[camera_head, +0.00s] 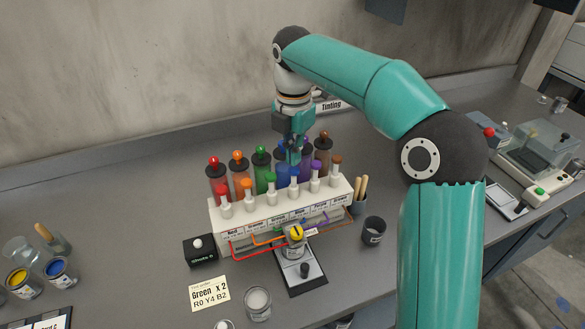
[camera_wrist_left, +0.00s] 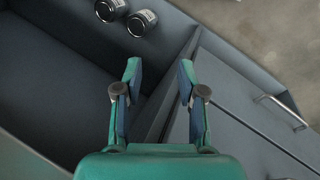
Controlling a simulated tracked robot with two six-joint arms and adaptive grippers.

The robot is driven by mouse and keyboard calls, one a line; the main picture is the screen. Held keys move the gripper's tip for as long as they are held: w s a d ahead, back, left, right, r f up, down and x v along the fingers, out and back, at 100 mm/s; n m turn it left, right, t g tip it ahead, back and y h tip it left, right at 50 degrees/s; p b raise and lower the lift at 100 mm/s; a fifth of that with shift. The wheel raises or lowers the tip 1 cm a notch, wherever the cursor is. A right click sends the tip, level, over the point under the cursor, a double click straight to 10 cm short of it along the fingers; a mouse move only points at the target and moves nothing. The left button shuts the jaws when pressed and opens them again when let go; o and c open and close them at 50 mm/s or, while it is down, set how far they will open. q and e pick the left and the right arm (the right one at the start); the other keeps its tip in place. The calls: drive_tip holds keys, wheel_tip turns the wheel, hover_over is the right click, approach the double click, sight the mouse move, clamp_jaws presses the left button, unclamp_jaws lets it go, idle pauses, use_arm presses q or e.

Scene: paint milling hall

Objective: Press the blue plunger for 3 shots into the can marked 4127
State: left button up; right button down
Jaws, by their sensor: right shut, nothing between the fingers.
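The blue plunger (camera_head: 294,187) stands in the row of white pump heads on the tinting rack (camera_head: 300,208), between the green and purple ones. My right gripper (camera_head: 292,158) is shut and empty, pointing down just over the blue plunger; whether they touch I cannot tell. It partly hides the blue bottle (camera_head: 283,176) behind. A can (camera_head: 296,243) with yellow in it stands under the nozzles on a black stand (camera_head: 303,274); I cannot read its number. My left gripper (camera_wrist_left: 160,90) shows open and empty in the left wrist view, pointing down beside the bench.
A note (camera_head: 209,294) reads "Green x 2, R0 Y4 B2". A black box with a white button (camera_head: 200,250), a glass jar (camera_head: 257,304) and a dark cup (camera_head: 373,230) stand near the rack. Two cans (camera_wrist_left: 125,15) show in the left wrist view.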

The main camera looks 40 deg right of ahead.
sight(294, 169)
drive_tip(key=shift+f, duration=0.1)
idle(0.6)
drive_tip(key=shift+f+b, duration=1.3)
drive_tip(key=shift+f, duration=0.7)
drive_tip(key=shift+r, duration=0.1)
drive_tip(key=shift+r+p, duration=2)
drive_tip(key=shift+p, duration=0.35)
drive_tip(key=shift+f, duration=0.2)
drive_tip(key=shift+f+b, duration=1.25)
drive_tip(key=shift+f, duration=0.6)
drive_tip(key=shift+r, duration=0.1)
drive_tip(key=shift+r+p, duration=1.95)
drive_tip(key=shift+p, duration=0.2)
